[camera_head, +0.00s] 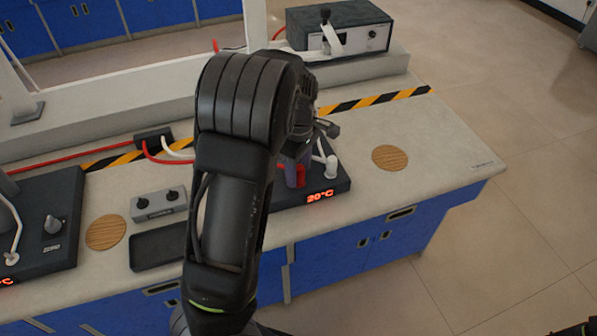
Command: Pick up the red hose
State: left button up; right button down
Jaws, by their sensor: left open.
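My left arm comes up from the bottom and bends over the bench, covering much of its middle. Its gripper (298,172) points down over the dark heater unit (323,188) with the "20°C" display. It is open. A small red piece (300,178), possibly a hose end, shows right at the fingertips; I cannot tell whether they touch it. A red hose (152,153) curves out of a black block (153,138) left of my arm and passes behind it. A white hose runs beside it.
A dark control box (340,32) stands on the raised back ledge. A white fitting (330,166) stands on the heater unit, close right of the gripper. A grey two-knob box (158,203), a black tray (158,250) and another heater unit (45,240) lie left. The bench's right end is mostly clear.

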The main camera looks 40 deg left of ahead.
pick_arm(q)
jog(key=shift+f, duration=0.35)
dwell(0.3)
grip_shut()
dwell(0.4)
